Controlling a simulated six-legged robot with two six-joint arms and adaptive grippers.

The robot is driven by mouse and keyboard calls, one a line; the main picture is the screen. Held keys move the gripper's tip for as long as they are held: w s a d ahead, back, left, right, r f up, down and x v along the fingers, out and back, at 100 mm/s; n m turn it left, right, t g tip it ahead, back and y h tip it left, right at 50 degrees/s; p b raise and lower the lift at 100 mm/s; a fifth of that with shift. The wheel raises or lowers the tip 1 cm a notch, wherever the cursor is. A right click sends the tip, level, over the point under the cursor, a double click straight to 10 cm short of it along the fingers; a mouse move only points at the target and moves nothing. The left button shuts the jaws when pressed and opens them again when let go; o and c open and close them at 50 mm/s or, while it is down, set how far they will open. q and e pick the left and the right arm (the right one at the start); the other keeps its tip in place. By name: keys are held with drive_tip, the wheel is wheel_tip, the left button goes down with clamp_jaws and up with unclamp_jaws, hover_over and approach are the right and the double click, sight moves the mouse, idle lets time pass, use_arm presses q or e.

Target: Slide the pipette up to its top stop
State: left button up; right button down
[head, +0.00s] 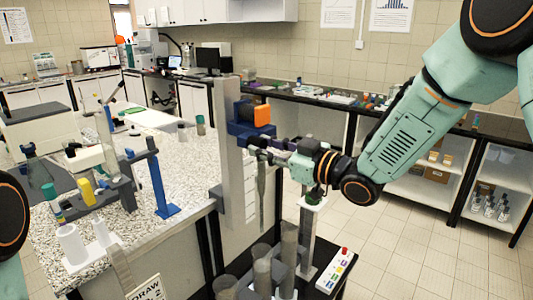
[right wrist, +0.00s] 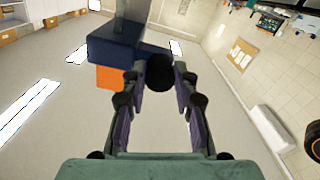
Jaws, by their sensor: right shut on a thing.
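The pipette's dark blue carriage (head: 243,130) with an orange block (head: 262,115) sits high on an upright grey rail (head: 230,165). A narrow grey-green pipette tube (head: 262,190) hangs below it. My right gripper (head: 268,147) reaches in from the right at the carriage. In the right wrist view the fingers (right wrist: 157,75) are shut on a dark round knob (right wrist: 160,70) in front of the blue carriage (right wrist: 115,48). The rail's top stop cannot be made out clearly. My left gripper is out of view.
Several clear cylinders (head: 262,275) stand below the pipette. A button panel (head: 334,271) is at their right. The speckled bench (head: 190,165) at left bears a blue stand (head: 160,185) and white cups (head: 72,243). Open floor (head: 410,235) lies to the right.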

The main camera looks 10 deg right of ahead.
drive_tip(key=shift+w+d+r, duration=0.1)
drive_tip(key=shift+r, duration=0.4)
drive_tip(key=c, duration=1.4)
unclamp_jaws()
drive_tip(key=o, duration=0.4)
drive_tip(key=shift+f, duration=0.1)
drive_tip(key=shift+f, duration=0.1)
drive_tip(key=shift+s+d, duration=0.1)
drive_tip(key=shift+s, duration=0.1)
drive_tip(key=v, duration=1.1)
drive_tip(key=shift+s+d, duration=0.2)
drive_tip(key=shift+s, duration=0.1)
